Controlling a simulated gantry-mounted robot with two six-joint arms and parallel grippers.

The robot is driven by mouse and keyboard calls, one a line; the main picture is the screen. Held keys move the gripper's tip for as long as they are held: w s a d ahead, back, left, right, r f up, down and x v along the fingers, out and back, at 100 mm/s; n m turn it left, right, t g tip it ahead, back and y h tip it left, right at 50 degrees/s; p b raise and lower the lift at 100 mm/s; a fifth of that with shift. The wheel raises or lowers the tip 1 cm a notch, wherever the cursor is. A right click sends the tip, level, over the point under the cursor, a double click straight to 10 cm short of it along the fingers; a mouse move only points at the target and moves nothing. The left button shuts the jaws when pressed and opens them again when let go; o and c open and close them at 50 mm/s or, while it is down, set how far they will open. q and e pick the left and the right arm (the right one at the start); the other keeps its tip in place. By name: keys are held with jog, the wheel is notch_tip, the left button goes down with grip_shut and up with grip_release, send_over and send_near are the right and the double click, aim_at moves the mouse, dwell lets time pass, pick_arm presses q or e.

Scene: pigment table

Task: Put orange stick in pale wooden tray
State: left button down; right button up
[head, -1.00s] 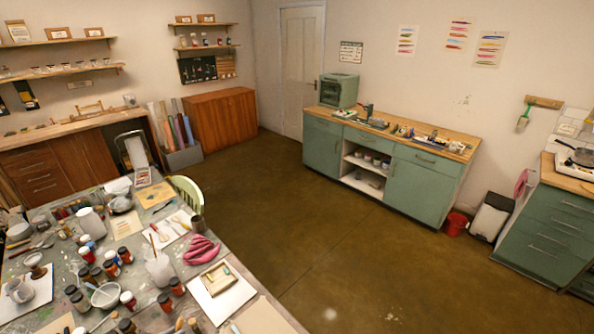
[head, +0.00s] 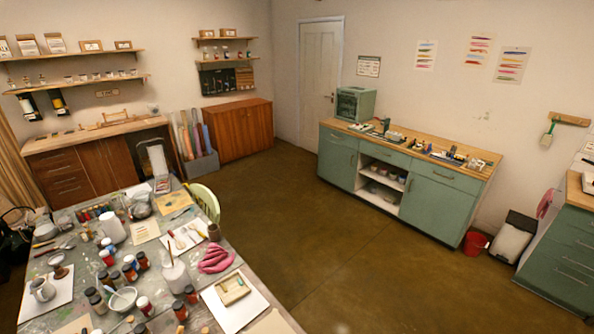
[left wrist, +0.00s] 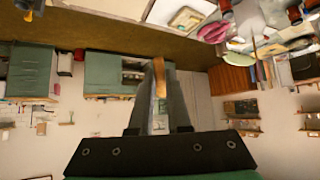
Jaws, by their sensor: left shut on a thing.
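In the left wrist view my left gripper (left wrist: 159,88) is shut on the orange stick (left wrist: 159,74), which stands out between the fingertips, clear of any surface. The pale wooden tray (head: 236,298) lies on a white sheet near the right edge of the paint table in the head view, with a small green piece in it. The tray also shows at the top of the left wrist view (left wrist: 178,27), apart from the gripper. Neither gripper shows in the head view.
The cluttered table (head: 190,316) holds several paint jars (head: 144,305), a pink cloth or glove (head: 215,260) and a white bottle (head: 175,276). A pale green chair (head: 205,200) stands behind it. Open brown floor (head: 340,270) lies between the table and the green cabinets (head: 430,207).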

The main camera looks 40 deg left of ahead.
pick_arm(q)
jog(key=w+d+m+h, duration=0.2)
jog(key=d+m+h, duration=0.25)
jog(key=d, duration=0.65)
jog(key=w+d+m+h, duration=0.25)
jog(key=d+m, duration=0.25)
jog(key=d, duration=0.7)
notch_tip(320, 180, up, 8)
jog(key=p, duration=1.3)
jog(key=shift+s+a+r+g, duration=0.15)
jog(key=shift+s+g, duration=0.05)
jog(key=shift+g, duration=0.2)
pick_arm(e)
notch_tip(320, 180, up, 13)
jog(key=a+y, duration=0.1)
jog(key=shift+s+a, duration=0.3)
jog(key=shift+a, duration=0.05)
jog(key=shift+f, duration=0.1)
